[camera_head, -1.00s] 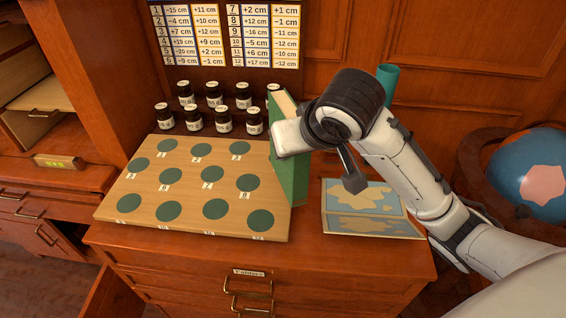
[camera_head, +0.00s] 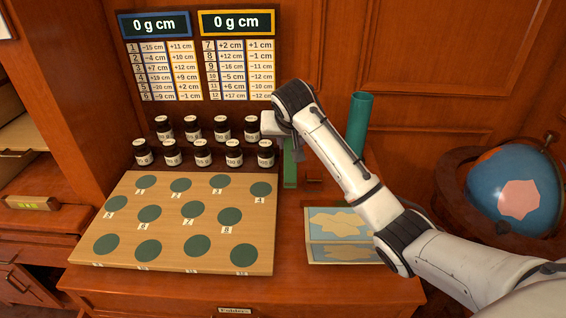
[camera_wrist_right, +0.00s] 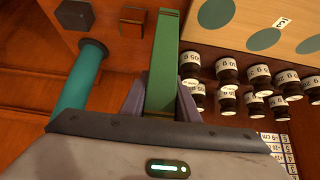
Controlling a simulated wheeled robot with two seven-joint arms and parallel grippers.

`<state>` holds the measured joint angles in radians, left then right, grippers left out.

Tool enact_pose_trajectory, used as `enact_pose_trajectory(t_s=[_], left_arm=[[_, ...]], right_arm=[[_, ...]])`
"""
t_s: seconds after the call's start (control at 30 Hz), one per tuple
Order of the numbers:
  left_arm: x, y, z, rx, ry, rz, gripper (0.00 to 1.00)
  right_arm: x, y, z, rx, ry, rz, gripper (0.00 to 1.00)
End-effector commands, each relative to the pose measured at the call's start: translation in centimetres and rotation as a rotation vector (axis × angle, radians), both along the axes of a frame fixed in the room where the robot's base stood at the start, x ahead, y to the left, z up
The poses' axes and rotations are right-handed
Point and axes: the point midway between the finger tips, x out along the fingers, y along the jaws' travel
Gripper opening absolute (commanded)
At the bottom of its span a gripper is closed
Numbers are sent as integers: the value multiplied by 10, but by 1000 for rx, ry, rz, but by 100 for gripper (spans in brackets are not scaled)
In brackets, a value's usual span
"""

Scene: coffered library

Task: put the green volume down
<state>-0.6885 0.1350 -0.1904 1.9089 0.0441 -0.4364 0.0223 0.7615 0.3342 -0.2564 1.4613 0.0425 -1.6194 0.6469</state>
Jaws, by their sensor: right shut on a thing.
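The green volume (camera_head: 290,168) is upright at the back of the cabinet top, right of the jars, partly hidden behind my right arm. In the right wrist view the green volume (camera_wrist_right: 164,60) sits between the two fingers of my right gripper (camera_wrist_right: 161,98), which is shut on it. In the head view my right gripper (camera_head: 287,142) is at the volume's upper part. I cannot tell whether the volume's lower edge touches the cabinet top. My left gripper is not in view.
A wooden board with green discs (camera_head: 180,262) lies at left, with several dark jars (camera_head: 202,152) behind it. A teal cylinder (camera_head: 358,125) stands behind my arm. A globe (camera_head: 515,185) stands farther right.

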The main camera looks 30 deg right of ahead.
Motion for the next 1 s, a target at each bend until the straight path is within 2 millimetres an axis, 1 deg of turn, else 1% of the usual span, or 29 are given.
enact_pose_trajectory(t_s=[0.23,0.4,0.47,0.83,0.87,0.93,0.97,1.0], left_arm=[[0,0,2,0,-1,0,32],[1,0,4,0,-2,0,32],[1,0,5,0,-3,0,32],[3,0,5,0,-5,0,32],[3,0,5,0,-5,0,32],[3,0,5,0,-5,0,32],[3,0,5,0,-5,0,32],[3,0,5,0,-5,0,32]], right_arm=[[1,-1,-15,-2,-6,0,0],[1,-1,-38,-3,-5,0,0],[1,-1,-43,-2,-7,-1,0],[1,0,-47,-2,-8,0,0],[0,0,-50,-1,-1,0,31],[0,0,-50,-1,-1,0,43],[0,0,-50,-1,-1,0,47],[0,0,-50,-1,-1,0,47]])
